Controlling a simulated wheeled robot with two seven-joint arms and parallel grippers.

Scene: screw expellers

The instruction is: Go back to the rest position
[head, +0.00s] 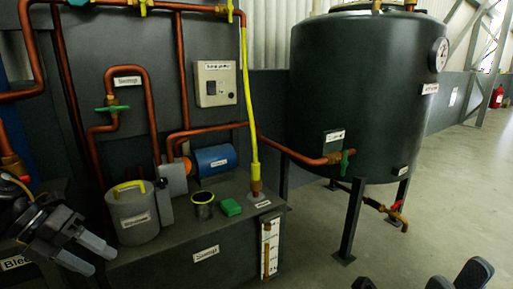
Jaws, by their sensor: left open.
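My left gripper (88,256) is at the lower left, its two grey fingers apart and empty. It is in front of the sump bench, left of and below a grey bucket (133,215) with a yellow handle. The fingers look clear of the bucket, though the exact gap is hard to judge. Dark rounded parts, which seem to be my right arm or gripper (474,274), cut into the bottom right edge; its jaws cannot be made out.
Copper pipes (182,70) rise behind. A large dark tank (355,90) stands on legs at right. Floor is open at lower right.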

